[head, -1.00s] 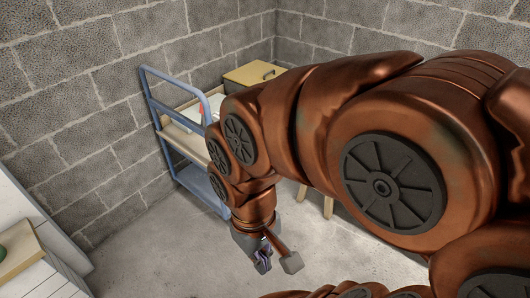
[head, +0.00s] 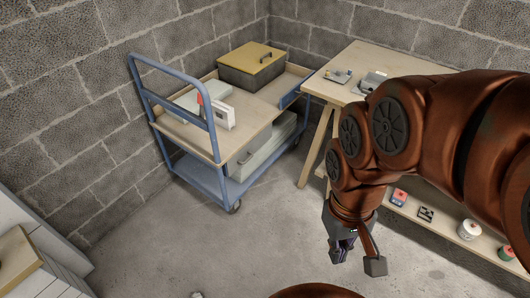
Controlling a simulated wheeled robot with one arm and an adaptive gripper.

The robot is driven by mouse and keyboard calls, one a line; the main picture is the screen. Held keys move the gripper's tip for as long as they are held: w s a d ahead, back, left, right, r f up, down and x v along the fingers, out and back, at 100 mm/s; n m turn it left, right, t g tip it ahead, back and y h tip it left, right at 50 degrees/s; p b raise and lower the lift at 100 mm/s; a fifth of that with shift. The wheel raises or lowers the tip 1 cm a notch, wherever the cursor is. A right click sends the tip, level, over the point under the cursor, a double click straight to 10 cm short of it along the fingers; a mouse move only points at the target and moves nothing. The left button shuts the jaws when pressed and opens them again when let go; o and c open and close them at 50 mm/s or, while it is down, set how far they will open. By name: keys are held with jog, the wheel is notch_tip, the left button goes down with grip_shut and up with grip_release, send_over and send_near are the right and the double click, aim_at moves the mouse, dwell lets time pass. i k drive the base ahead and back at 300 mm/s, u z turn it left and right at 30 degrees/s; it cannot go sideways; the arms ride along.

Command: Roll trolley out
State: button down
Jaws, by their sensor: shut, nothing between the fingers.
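The trolley (head: 160,125) stands in the corner by the block walls. It has a blue frame, a push handle (head: 170,67) at its left end, a wooden top shelf and a blue lower shelf. A box with a yellow lid (head: 251,62) and several pale items lie on its top shelf, and a grey case (head: 251,148) sits on the lower one. A caster (head: 235,207) shows at its near corner. My gripper (head: 345,258) hangs over the floor to the right of the trolley, pointing down, shut and empty, clear of the handle.
A wooden workbench (head: 338,68) stands close to the trolley's right end, with small items on top and a lower shelf (head: 432,232) holding several more. A pale cabinet (head: 40,240) is at the left edge.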

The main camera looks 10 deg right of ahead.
aim_at(209, 146)
jog(key=u, duration=0.05)
jog(key=k, duration=0.65)
jog(key=u, duration=0.5)
jog(key=i, duration=0.6)
jog(key=u, duration=0.6)
jog(key=i, duration=0.6)
jog(key=z, duration=0.15)
